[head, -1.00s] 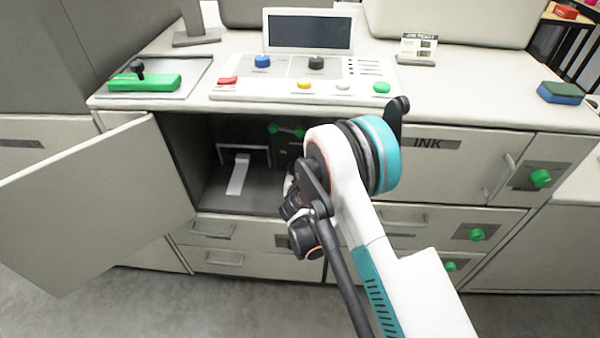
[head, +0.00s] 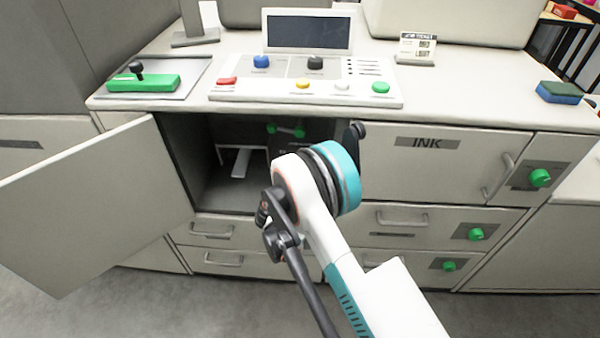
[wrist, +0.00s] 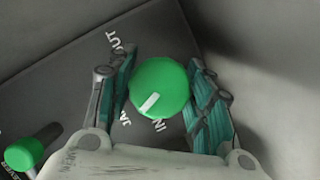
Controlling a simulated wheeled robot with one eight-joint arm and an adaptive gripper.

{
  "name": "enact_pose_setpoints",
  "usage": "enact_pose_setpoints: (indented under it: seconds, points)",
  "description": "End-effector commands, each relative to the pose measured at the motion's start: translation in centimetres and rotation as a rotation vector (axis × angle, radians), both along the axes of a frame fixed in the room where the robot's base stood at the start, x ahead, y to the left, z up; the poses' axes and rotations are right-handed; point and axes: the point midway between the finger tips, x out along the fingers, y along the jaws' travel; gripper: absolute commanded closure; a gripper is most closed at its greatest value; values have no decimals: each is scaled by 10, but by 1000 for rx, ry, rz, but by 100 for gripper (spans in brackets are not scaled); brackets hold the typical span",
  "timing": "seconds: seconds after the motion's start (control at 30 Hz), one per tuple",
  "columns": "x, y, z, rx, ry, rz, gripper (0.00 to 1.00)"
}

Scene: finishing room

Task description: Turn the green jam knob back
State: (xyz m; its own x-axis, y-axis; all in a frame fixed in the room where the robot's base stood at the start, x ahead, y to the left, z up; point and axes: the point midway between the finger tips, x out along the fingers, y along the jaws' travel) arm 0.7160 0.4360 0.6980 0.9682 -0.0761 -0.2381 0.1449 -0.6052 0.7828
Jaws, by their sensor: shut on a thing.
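The green jam knob (wrist: 160,88) is round, with a white pointer mark toward its lower left. It sits on a dark panel with "OUT" above it, "IN" below it and a partly covered word starting "JA" at lower left. My gripper (wrist: 163,92) has a teal-padded finger on each side of the knob and is shut on it. In the head view my arm hides the knob and the fingers, at the right side of the open cabinet (head: 200,160).
The cabinet door (head: 95,205) stands open at left. Green grips (head: 272,128) show inside the cabinet; a green-ended lever (wrist: 25,154) is left of my gripper in the wrist view. Other green knobs (head: 540,178) are on the right-hand fronts. A control panel (head: 305,92) lies above.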

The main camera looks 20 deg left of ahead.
Motion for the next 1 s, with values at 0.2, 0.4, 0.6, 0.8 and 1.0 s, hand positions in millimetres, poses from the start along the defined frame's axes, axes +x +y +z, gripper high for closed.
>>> enact_pose_setpoints:
  seconds: [0.2, 0.4, 0.6, 0.8, 1.0]
  points:
    - [-1, 1, -1, -200, -48, 1, 77]
    - [0, 0, 0, -372, -89, 0, 77]
    - [0, 0, 0, -510, -122, 1, 77]
    - [-1, 0, 1, -605, -144, 2, 77]
    - [-1, 0, 2, -654, -155, 3, 77]
